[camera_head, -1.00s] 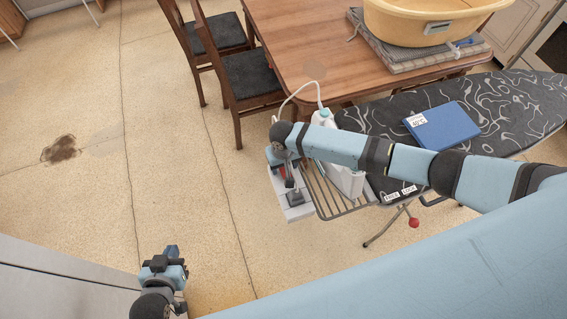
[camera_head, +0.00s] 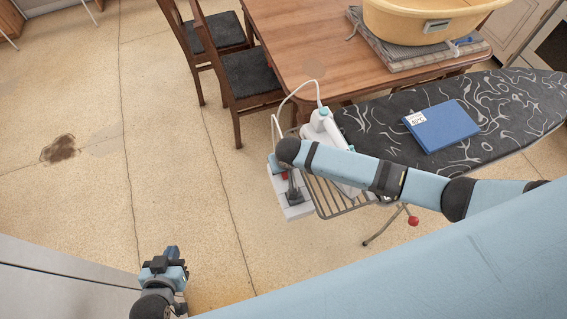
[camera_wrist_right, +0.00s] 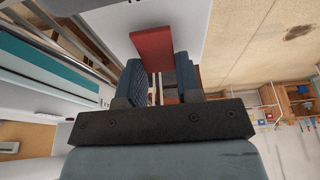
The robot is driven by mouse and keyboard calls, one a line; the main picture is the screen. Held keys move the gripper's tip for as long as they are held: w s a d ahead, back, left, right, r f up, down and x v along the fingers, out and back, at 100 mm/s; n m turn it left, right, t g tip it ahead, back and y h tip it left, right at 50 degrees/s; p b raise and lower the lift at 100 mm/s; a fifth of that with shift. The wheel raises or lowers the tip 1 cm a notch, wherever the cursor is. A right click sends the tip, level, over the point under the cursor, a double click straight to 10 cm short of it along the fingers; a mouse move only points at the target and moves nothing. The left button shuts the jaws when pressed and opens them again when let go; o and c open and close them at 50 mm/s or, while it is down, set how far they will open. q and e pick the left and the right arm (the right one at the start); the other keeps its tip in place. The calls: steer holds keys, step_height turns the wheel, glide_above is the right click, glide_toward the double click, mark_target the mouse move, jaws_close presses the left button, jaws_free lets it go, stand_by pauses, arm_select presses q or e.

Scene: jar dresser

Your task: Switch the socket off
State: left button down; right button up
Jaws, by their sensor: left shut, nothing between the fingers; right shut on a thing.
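The socket (camera_head: 297,212) is a pale box at the left end of the ironing board. A red switch (camera_wrist_right: 152,46) stands out from its pale face in the right wrist view. My right gripper (camera_wrist_right: 160,68) is at the socket, its blue fingers closed about the near end of the red switch. In the head view my right wrist hides part of the socket, and a dark grey piece (camera_head: 293,190) shows on it. My left gripper (camera_head: 168,262) is shut and empty at the lower left, far from the socket.
A white iron (camera_head: 322,127) with a pale cord (camera_head: 287,97) is beside my right arm, near the wire rack (camera_head: 343,209). A wooden table (camera_head: 290,40) and chairs stand behind. The floor at left is clear.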

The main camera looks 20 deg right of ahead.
steer(key=o, duration=0.9)
steer(key=b+v, duration=0.1)
steer(key=v, duration=1.2)
steer(key=shift+s+r, duration=0.1)
steer(key=shift+r, duration=0.3)
